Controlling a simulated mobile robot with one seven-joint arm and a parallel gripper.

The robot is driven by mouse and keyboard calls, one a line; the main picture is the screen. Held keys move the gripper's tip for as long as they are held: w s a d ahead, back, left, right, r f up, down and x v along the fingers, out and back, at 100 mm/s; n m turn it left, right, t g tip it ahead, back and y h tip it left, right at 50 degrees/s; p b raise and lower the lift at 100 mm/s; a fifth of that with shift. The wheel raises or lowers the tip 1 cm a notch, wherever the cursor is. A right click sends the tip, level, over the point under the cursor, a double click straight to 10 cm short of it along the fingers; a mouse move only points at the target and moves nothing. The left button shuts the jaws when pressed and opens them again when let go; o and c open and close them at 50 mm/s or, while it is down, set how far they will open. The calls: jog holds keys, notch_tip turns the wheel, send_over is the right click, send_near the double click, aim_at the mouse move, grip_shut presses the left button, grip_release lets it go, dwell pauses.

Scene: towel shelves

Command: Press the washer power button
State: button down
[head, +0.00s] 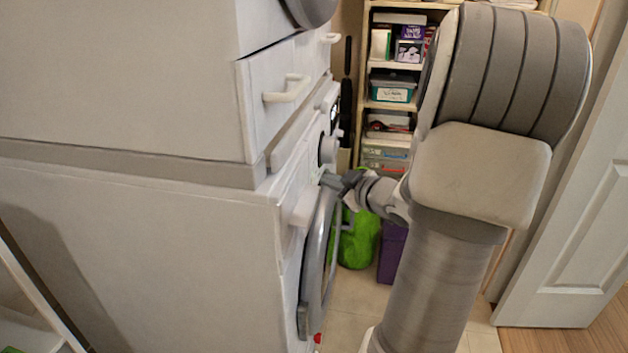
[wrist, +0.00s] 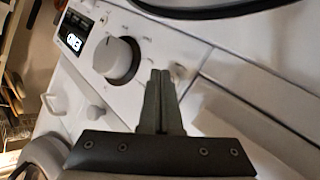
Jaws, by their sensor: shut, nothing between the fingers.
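The white washer (head: 150,255) is the lower of two stacked machines, with its round door (head: 318,250) facing right. Its control panel shows in the wrist view, with a large round knob (wrist: 117,60) and a lit display (wrist: 74,42). My gripper (head: 327,180) is at the washer's front, at panel height just below the knob. In the wrist view my gripper (wrist: 160,76) is shut and empty, its tips pointing at the panel beside the knob. I cannot make out the power button; the fingers may hide it. Whether the tips touch the panel is unclear.
A second white machine with drawer handles (head: 288,88) sits on top of the washer. Shelves with boxes (head: 392,92) stand behind. A green bag (head: 358,240) and a purple bin (head: 391,252) are on the floor beyond my arm. A white door (head: 570,230) is at right.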

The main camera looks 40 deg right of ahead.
jog(key=shift+w+a, duration=0.1)
jog(key=shift+a, duration=0.05)
dwell(0.5)
jog(key=shift+w+a, duration=0.15)
jog(key=shift+w, duration=0.1)
jog(key=shift+w+a, duration=0.1)
jog(key=shift+w, duration=0.05)
dwell(0.4)
jog(key=shift+s+d+p, duration=0.4)
jog(key=shift+s+p, duration=0.05)
jog(key=shift+s, duration=0.05)
jog(key=s+d+p, duration=0.2)
jog(key=s+d, duration=0.1)
jog(key=s, duration=0.1)
jog(key=shift+s+d+p, duration=0.3)
jog(key=shift+s+d, duration=0.05)
jog(key=shift+s, duration=0.05)
dwell(0.4)
